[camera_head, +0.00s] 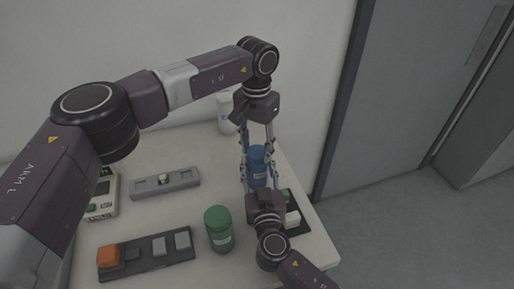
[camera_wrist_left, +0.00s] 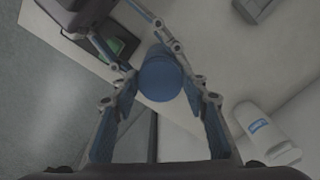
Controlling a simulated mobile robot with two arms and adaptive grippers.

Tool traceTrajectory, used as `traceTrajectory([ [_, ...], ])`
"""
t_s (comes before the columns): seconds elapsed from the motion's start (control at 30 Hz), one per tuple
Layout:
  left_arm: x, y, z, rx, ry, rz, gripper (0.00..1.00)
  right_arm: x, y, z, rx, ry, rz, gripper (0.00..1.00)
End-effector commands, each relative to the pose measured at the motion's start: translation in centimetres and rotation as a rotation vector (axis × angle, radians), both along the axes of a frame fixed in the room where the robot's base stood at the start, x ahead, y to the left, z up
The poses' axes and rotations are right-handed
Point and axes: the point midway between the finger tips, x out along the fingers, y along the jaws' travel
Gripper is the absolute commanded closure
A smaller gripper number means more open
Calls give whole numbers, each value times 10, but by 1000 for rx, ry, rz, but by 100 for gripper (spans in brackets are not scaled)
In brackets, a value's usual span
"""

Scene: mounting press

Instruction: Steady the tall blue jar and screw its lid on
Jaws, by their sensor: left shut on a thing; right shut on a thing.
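The tall blue jar (camera_head: 259,181) stands upright near the right edge of the table, its label partly showing between fingers. Its blue lid (camera_wrist_left: 160,79) sits at the jar's top; whether it is fully seated I cannot tell. My left gripper (camera_head: 257,155) reaches down from above and is shut on the lid; its fingers lie on both sides of it in the left wrist view. My right gripper (camera_head: 258,180) comes from the front and is shut on the jar's body. Its fingers partly hide the jar.
A green jar (camera_head: 219,233) stands front left of the blue jar, and a white jar (camera_head: 226,122) behind it. A grey fixture (camera_head: 164,184), a dark tray with blocks (camera_head: 147,260) and a white device (camera_head: 103,208) are to the left. The table (camera_head: 310,248) ends just right of the grippers.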

Motion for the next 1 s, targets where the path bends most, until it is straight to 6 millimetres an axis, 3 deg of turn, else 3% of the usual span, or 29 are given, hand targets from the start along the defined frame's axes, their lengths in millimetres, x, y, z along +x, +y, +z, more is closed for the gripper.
traceTrajectory([
  [0.17, 2, 1, 1, -1, -4, -110, 72, 0, 0, -1, -1, 2, 0, 100],
  [0.43, 2, 1, 1, -1, -4, -115, 72, 0, 0, -1, -1, 2, 0, 100],
  [0.47, 2, 1, 1, -1, -4, -115, 58, -1, 0, -1, -1, 2, 0, 100],
  [0.6, 1, 1, 1, 0, -4, -115, 43, -1, 0, -1, -1, 2, 0, 100],
  [1.0, 1, 0, 7, -1, -3, -115, 42, -1, 0, -1, -1, 3, 0, 100],
])
